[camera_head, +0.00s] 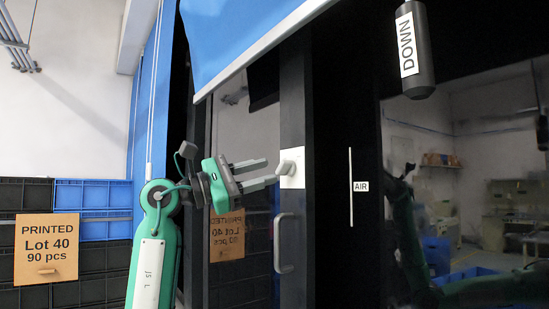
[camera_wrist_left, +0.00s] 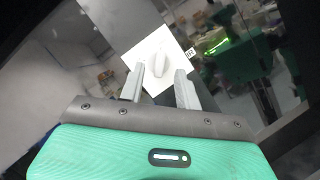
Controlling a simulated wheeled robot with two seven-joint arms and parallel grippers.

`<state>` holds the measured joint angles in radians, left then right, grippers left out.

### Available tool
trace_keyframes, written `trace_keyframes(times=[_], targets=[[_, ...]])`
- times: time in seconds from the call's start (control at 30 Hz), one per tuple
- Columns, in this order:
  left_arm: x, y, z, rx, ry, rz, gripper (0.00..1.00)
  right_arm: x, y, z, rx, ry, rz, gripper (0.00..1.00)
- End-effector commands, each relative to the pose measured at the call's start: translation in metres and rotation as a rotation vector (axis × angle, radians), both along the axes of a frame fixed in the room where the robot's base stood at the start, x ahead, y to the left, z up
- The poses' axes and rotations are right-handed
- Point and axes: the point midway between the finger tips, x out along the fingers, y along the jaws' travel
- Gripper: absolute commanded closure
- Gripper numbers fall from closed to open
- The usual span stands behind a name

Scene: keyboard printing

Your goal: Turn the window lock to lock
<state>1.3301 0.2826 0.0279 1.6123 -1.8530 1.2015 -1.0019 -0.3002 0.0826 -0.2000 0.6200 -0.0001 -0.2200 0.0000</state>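The window lock (camera_head: 291,167) is a white square plate with a pale raised knob, mounted on the dark frame post. In the left wrist view the lock knob (camera_wrist_left: 158,65) stands out from its white plate, ahead of the fingertips. My left gripper (camera_head: 272,171) is open, its two grey fingers pointing at the lock from the left. In the left wrist view the left gripper (camera_wrist_left: 160,70) has its fingertips to either side of the knob in the picture; I cannot tell whether they touch it. My right gripper is not in view.
A grey door handle (camera_head: 283,243) is below the lock. A blue blind (camera_head: 240,35) hangs above. A black cylinder marked DOWN (camera_head: 417,50) hangs at upper right. Dark glass at right reflects a green arm. Crates with a cardboard sign (camera_head: 46,248) stand at left.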

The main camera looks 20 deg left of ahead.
Motion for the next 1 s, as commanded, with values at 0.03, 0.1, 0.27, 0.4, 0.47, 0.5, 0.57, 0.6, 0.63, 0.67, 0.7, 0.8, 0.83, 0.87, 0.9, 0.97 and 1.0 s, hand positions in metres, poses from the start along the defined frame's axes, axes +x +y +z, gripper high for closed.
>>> trace_keyframes(times=[0.03, 0.1, 0.27, 0.4, 0.47, 0.5, 0.57, 0.6, 0.63, 0.67, 0.7, 0.8, 0.83, 0.87, 0.9, 0.97, 1.0], targets=[[0.004, -0.008, 0.006, -0.002, 0.001, -0.004, 0.66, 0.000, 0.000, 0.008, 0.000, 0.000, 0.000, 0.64], [0.010, -0.014, 0.008, -0.001, 0.001, -0.003, 0.66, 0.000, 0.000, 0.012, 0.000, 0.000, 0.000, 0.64], [0.018, -0.025, 0.010, -0.001, 0.000, -0.001, 0.66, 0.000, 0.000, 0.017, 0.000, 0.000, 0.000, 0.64], [0.020, -0.028, 0.009, 0.000, 0.000, 0.000, 0.66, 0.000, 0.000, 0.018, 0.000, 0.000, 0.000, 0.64], [0.020, -0.028, 0.009, 0.000, 0.000, 0.000, 0.66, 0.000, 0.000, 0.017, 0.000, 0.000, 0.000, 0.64], [0.020, -0.028, 0.009, 0.000, 0.000, 0.000, 0.66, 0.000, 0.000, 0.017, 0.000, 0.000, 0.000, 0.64], [0.020, -0.028, 0.009, 0.000, 0.000, 0.000, 0.66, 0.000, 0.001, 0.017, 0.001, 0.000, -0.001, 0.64], [0.020, -0.028, 0.009, 0.000, 0.000, 0.000, 0.66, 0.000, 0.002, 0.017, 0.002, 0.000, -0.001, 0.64], [0.020, -0.028, 0.009, 0.000, 0.000, 0.000, 0.68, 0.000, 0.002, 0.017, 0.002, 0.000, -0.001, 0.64], [0.020, -0.028, 0.009, 0.000, 0.000, 0.000, 0.74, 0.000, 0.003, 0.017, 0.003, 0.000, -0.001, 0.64], [0.020, -0.028, 0.009, 0.000, 0.000, 0.000, 0.82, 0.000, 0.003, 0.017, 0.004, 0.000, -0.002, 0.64], [0.020, -0.028, 0.009, 0.000, 0.000, 0.000, 1.00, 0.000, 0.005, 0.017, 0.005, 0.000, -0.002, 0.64], [0.020, -0.028, 0.009, 0.001, 0.000, -0.001, 1.00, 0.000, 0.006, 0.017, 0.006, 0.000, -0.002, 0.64], [0.020, -0.028, 0.009, 0.001, 0.000, -0.001, 1.00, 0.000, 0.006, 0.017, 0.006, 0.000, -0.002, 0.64], [0.020, -0.028, 0.009, 0.001, 0.000, -0.001, 1.00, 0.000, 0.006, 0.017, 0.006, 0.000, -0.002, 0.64], [0.020, -0.028, 0.009, -0.001, 0.001, 0.000, 1.00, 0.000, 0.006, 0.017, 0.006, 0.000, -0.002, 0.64], [0.020, -0.028, 0.008, -0.002, 0.002, -0.001, 1.00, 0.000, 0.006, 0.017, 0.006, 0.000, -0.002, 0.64]])
